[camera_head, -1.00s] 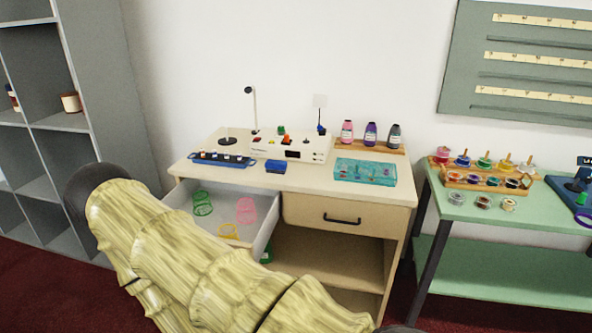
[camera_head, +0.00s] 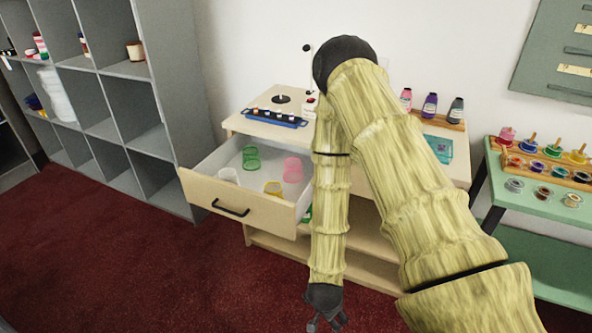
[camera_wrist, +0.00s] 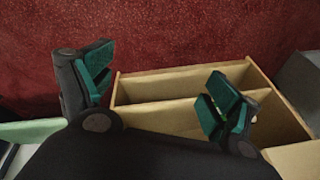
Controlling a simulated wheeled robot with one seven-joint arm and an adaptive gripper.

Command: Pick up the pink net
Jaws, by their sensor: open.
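The pink net (camera_head: 293,169) is a small round mesh piece in the open drawer (camera_head: 222,193), toward the drawer's back right in the head view. A green net (camera_head: 251,157), a yellow net (camera_head: 272,188) and a whitish net (camera_head: 229,176) lie in the same drawer. My gripper (camera_head: 325,322) hangs low in front of the desk, at the bottom of the head view, apart from the drawer. In the wrist view my gripper (camera_wrist: 160,95) shows its two green-padded fingers spread with nothing between them. The pink net is not in the wrist view.
The desk (camera_head: 243,124) carries a blue tray of small jars (camera_head: 275,118) and several bottles (camera_head: 430,106). Grey shelves (camera_head: 135,110) stand left, a green table (camera_head: 535,190) right. My arm hides part of the desk. Red floor is clear before the drawer.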

